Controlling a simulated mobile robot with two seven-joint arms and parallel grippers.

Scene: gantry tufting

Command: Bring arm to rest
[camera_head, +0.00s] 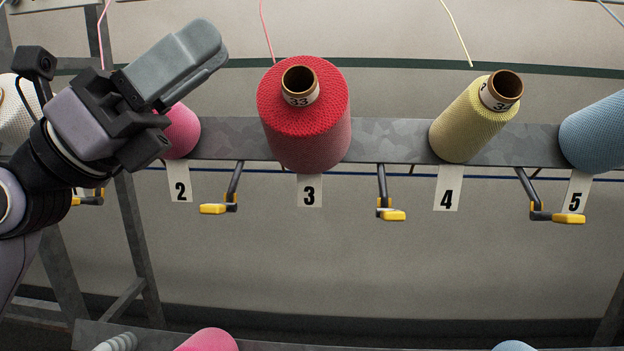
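My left arm comes in from the left edge. Its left gripper (205,52) is raised at the upper left and points up and to the right. Its grey fingers lie together with nothing visible between them, so it looks shut and empty. It is in front of the pink cone (182,132) above label 2 and hides much of it. I cannot tell if they touch. My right gripper is not in view.
A metal rail (388,140) carries a red cone (304,125), a yellow cone (466,125) and a blue cone (598,132). Yellow-tipped levers (393,214) stick out below it. More cones show at the bottom edge, including a pink one (210,341). The space between the rails is clear.

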